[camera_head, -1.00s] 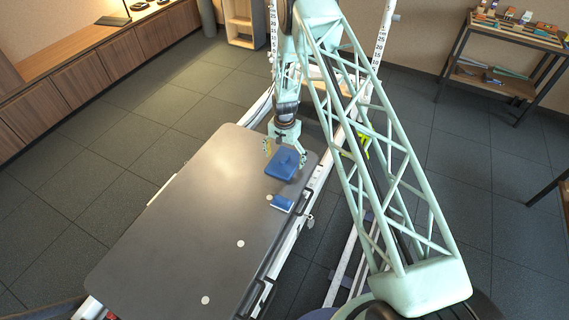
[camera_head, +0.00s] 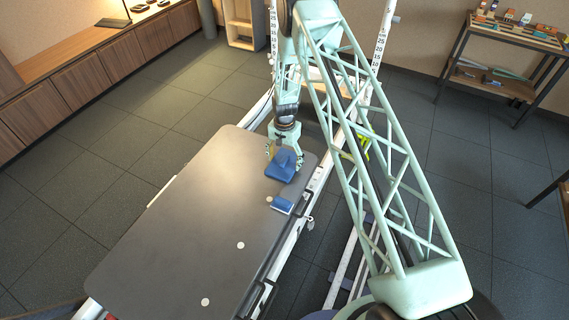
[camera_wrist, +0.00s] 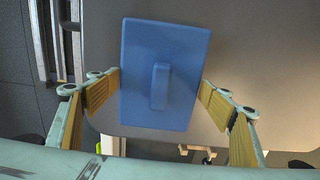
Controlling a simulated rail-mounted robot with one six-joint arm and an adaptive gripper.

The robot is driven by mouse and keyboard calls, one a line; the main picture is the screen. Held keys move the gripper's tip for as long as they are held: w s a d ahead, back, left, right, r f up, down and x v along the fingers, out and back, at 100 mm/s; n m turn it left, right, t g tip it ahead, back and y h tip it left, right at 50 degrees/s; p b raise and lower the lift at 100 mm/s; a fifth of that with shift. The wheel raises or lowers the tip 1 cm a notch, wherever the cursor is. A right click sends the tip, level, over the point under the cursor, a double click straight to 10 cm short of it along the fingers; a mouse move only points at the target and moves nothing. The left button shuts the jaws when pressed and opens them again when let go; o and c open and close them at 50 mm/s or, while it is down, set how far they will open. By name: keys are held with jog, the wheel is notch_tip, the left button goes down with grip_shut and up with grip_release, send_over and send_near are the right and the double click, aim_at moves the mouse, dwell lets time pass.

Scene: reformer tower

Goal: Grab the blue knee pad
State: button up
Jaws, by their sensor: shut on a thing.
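The blue knee pad (camera_head: 281,173) is at the far end of the dark table top (camera_head: 205,215). In the wrist view the knee pad (camera_wrist: 138,65) is a flat blue rectangle with a raised blue bar on its middle. My gripper (camera_head: 285,155) is over the pad, with its fingers drawn in around it. In the wrist view my gripper (camera_wrist: 160,92) has one yellow-lined finger against each long side of the pad. The gripper is shut on the pad. I cannot tell whether the pad's underside touches the table.
A small blue and white piece (camera_head: 282,205) lies at the table's right edge, close to the pad. White round spots mark the table top, which is otherwise clear. A tool shelf (camera_head: 505,45) stands back right, and a wooden cabinet (camera_head: 110,60) runs along the left.

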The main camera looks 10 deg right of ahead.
aim_at(284, 159)
jog(key=shift+r+p, duration=0.5)
jog(key=shift+r, duration=4.5)
